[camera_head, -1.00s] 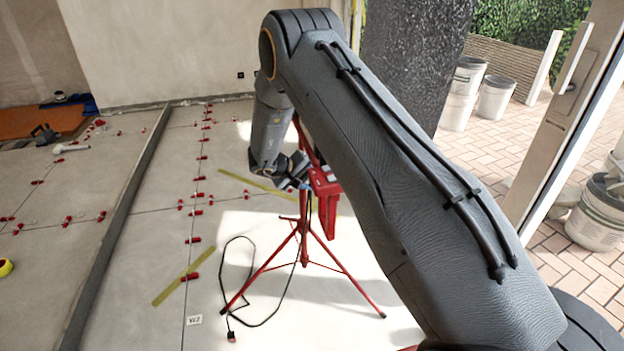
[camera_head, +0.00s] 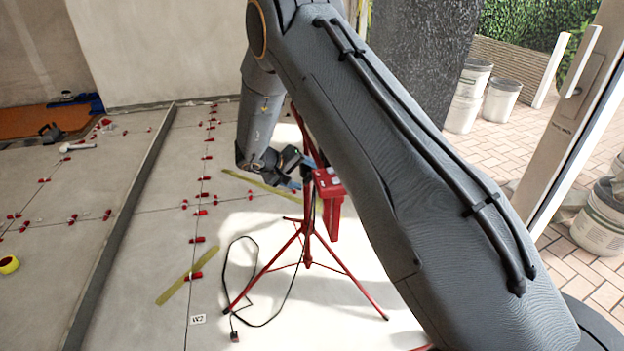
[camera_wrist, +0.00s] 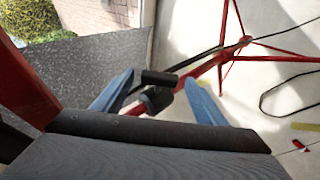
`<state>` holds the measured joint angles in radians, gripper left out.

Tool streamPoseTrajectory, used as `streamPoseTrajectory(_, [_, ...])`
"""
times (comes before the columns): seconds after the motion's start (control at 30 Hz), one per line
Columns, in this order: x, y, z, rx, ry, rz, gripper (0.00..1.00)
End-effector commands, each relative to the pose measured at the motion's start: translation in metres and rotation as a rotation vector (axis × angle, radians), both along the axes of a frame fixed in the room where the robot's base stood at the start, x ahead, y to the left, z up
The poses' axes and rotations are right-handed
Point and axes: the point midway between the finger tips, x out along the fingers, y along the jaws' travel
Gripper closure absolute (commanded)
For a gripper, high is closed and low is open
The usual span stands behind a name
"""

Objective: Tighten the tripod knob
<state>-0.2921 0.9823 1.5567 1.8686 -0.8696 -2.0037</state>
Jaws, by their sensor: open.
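The red tripod (camera_head: 307,250) stands with spread legs on the tiled floor. My gripper (camera_head: 293,185) is at the upper part of its post, on the left side. In the wrist view, my gripper (camera_wrist: 158,97) is open, with one blue finger on each side of a black knob (camera_wrist: 158,78). The knob has a bar-like top and a rounded black body below it. A gap shows between the fingers and the bar; I cannot tell whether either finger touches the body. The knob cannot be made out clearly in the head view.
A red box-like part (camera_head: 328,184) hangs at the tripod's top right. A black cable (camera_head: 250,285) loops over the floor by the legs. Red levelling clips (camera_head: 194,276) line the tile joints. A dark column (camera_head: 415,60) stands behind my arm.

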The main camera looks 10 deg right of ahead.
Motion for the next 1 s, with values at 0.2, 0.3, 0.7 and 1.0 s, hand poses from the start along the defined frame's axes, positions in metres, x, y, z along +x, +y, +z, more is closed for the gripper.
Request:
streamPoseTrajectory(0.2, [-0.005, 0.007, 0.008, -0.001, 0.001, 0.0, 0.34])
streamPoseTrajectory(0.3, [-0.005, 0.007, 0.008, -0.001, 0.001, 0.0, 0.34])
streamPoseTrajectory(0.7, [0.021, 0.038, 0.036, 0.015, -0.127, 0.016, 0.67])
streamPoseTrajectory(1.0, [0.092, 0.062, 0.086, 0.31, -0.424, -0.082, 0.67])
